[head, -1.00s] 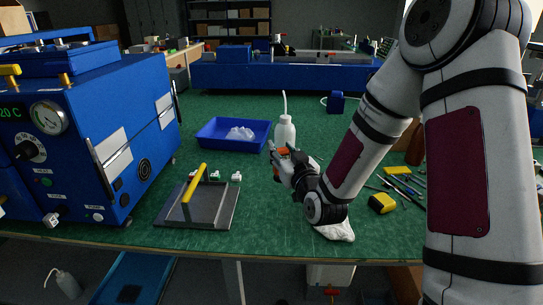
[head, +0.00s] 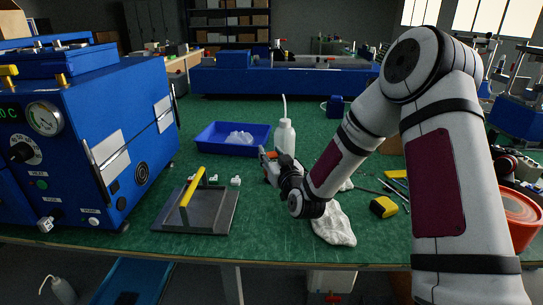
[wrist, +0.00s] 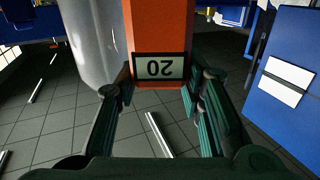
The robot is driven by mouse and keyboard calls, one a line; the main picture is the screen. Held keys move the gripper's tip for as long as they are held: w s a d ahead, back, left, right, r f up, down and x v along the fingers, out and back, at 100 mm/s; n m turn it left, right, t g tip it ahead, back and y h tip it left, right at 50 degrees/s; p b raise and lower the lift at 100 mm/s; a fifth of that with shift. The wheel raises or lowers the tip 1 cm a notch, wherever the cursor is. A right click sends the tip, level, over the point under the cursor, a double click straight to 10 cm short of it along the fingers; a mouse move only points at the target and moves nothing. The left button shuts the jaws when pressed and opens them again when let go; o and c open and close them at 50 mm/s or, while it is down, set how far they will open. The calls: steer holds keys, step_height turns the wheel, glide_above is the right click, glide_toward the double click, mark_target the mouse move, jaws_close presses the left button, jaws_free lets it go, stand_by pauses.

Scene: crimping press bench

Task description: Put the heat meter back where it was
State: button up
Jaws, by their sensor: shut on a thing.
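The heat meter, an orange block with a small display reading 20 upside down, is between my gripper's fingers in the wrist view (wrist: 158,28). In the head view only a small orange part of it (head: 272,178) shows; the gripper hides the rest. My gripper (wrist: 157,95) is shut on it and is also seen in the head view (head: 268,166), just in front of the white wash bottle and apparently above the green bench. The place the meter came from cannot be told from these frames.
The white bottle (head: 285,138) stands close behind the gripper. A blue tray (head: 212,134) and a dark plate with a yellow handle (head: 187,203) lie to the left, beside the blue press (head: 112,130). A white cloth (head: 334,226) and yellow tape measure (head: 383,207) lie right.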

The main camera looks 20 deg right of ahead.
steer(key=shift+f, duration=0.15)
steer(key=o, duration=1.2)
steer(key=shift+s, duration=0.2)
steer(key=s+r+g, duration=0.3)
steer(key=s+g, duration=0.2)
steer(key=s, duration=1.2)
steer(key=s+r+g+h, duration=0.1)
steer(key=s+r+g, duration=0.2)
steer(key=s, duration=1.5)
steer(key=s+r+g, duration=0.3)
steer(key=s+g, duration=0.6)
steer(key=s, duration=0.8)
steer(key=shift+s+d+r+m+p, duration=0.25)
steer(key=shift+s+r+m+p, duration=0.05)
steer(key=shift+m+p, duration=0.1)
